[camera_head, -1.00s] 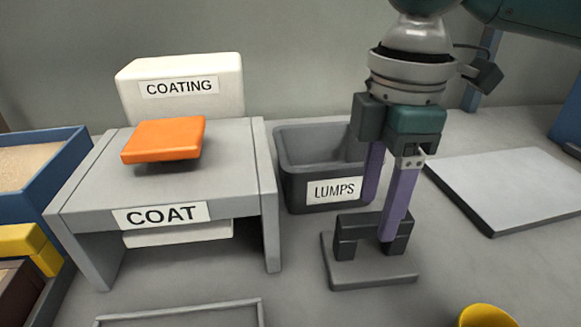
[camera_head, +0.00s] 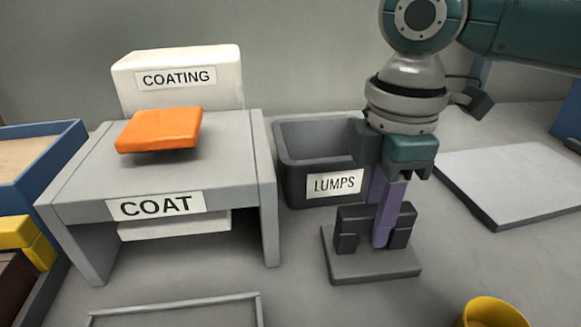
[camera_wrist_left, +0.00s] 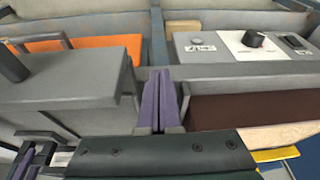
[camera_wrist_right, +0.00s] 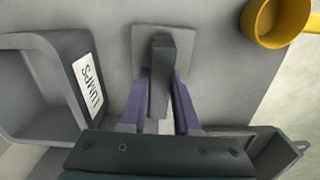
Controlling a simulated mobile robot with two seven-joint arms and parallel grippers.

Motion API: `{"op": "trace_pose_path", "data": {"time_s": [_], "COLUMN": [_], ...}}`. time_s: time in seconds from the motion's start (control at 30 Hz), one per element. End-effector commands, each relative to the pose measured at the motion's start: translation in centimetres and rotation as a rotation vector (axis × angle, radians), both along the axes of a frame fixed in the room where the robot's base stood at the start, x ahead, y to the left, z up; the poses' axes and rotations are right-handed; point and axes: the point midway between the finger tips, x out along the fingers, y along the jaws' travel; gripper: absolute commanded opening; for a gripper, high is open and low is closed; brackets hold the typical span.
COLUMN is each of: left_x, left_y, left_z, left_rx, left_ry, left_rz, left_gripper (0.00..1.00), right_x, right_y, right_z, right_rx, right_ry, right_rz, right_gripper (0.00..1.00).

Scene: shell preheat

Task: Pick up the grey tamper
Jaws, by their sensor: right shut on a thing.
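The grey tamper has a flat square base (camera_head: 372,267) that appears to rest on the table, with a dark upright part above it. In the right wrist view its dark handle (camera_wrist_right: 160,72) stands between the purple fingers. My right gripper (camera_head: 382,238) points down over the tamper and is shut on it; its fingers partly hide the handle. My left gripper (camera_wrist_left: 160,102) shows only in the left wrist view; its purple fingers are together with nothing visible between them.
A dark LUMPS bin (camera_head: 290,172) stands just behind and left of the tamper. The grey COAT stand (camera_head: 85,195) carries an orange block (camera_head: 160,130). A yellow cup (camera_head: 491,314) is at the front right. A pale slab (camera_head: 510,180) lies to the right.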

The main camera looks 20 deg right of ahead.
Motion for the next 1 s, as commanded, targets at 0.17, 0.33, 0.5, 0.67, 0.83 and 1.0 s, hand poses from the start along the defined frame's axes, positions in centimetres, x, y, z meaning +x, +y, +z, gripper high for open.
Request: {"op": "trace_pose_path", "data": {"time_s": [0.17, 0.33, 0.5, 0.67, 0.83, 1.0], "left_x": [-0.01, -0.01, -0.01, -0.01, -0.01, 0.0], "left_y": [0.0, 0.03, 0.15, 0.25, 0.28, 0.26], "left_z": [0.0, -0.01, -0.02, -0.02, -0.02, -0.02], "left_rx": [0.0, 0.001, 0.006, 0.01, 0.011, 0.011], "left_ry": [0.0, 0.001, 0.0, 0.001, 0.0, 0.0], "left_rz": [0.0, -0.001, -0.004, -0.006, -0.007, -0.007], "left_gripper": [0.0, 0.0, 0.0, 0.0, 0.0, 0.0], "right_x": [0.0, 0.01, 0.01, 0.0, 0.01, 0.01], "right_y": [0.0, -0.01, 0.0, 0.0, 0.0, 0.0], "right_z": [0.01, 0.02, 0.02, 0.02, 0.03, 0.03], "right_rx": [0.0, 0.0, 0.0, 0.0, 0.0, 0.0], "right_ry": [0.0, 0.0, 0.0, 0.0, 0.0, 0.0], "right_rz": [0.0, 0.0, 0.0, 0.0, 0.0, 0.0], "right_gripper": [0.0, 0.0, 0.0, 0.0, 0.0, 0.0]}}
